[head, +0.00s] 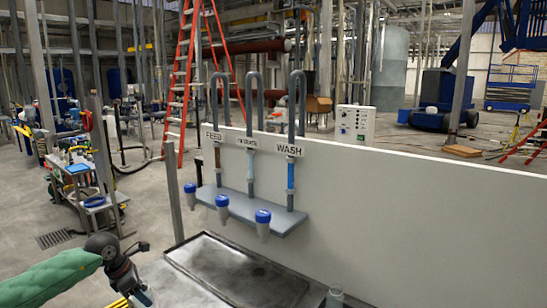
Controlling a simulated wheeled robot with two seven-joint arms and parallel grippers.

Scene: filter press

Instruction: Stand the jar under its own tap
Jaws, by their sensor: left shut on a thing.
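My left gripper (143,297) is at the bottom left, beside the tray's near left corner. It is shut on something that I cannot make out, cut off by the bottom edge. A clear glass jar (335,298) shows in part at the bottom, right of the tray. Signs above read FEED (213,136) and WASH (289,150); the middle sign (248,142) is hard to read. My right gripper is out of view.
A dark metal tray (250,272) lies below the taps, its visible surface empty. A white panel (420,210) stands behind and runs right. A grey upright post (173,190) stands left of the taps. A cluttered trolley (85,190) is farther left.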

